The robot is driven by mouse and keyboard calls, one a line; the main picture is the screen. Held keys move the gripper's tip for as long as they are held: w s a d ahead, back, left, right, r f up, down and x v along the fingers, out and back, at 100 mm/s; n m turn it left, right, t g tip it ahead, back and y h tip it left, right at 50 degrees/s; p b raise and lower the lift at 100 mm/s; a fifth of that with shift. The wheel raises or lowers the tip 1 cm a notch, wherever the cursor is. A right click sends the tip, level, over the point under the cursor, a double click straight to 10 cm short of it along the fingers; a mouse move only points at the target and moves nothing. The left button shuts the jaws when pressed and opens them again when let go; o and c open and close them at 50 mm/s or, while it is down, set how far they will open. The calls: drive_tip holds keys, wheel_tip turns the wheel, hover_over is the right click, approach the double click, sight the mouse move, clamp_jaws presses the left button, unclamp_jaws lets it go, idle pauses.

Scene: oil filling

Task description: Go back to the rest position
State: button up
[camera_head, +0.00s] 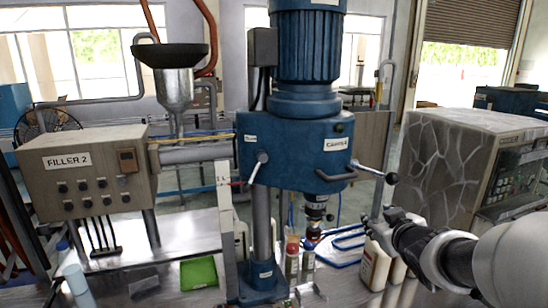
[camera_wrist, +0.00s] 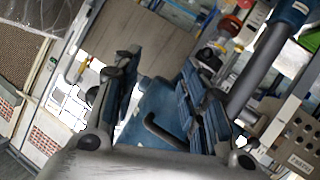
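My gripper (camera_head: 376,224) is at the right of the head view, in front of the blue drill press (camera_head: 293,150) and just above a white bottle (camera_head: 374,266). The arm reaches in from the right edge. In the wrist view, my gripper (camera_wrist: 160,75) has its two dark fingers spread apart with nothing visible between them. Blue parts of the machine show behind the gap. The gripper seems apart from the white bottle in the head view, but the exact distance is hard to tell.
The FILLER 2 box (camera_head: 85,165) with a funnel stands left. A drill handle knob (camera_head: 391,178) sticks out near my gripper. A stone-patterned cabinet (camera_head: 450,165) stands right.

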drive_tip(key=s+a+f+m+g, duration=0.1)
drive_tip(key=s+a+f+g, duration=0.1)
drive_tip(key=s, duration=0.9)
drive_tip(key=s+a+f+m+g, duration=0.1)
drive_tip(key=s+a+g, duration=0.3)
drive_tip(key=s, duration=0.7)
drive_tip(key=s+a+f+m+g+y, duration=0.1)
drive_tip(key=s+a+f+g, duration=0.2)
drive_tip(key=s, duration=0.9)
drive_tip(key=shift+a+f, duration=0.35)
drive_tip(key=shift+a, duration=0.9)
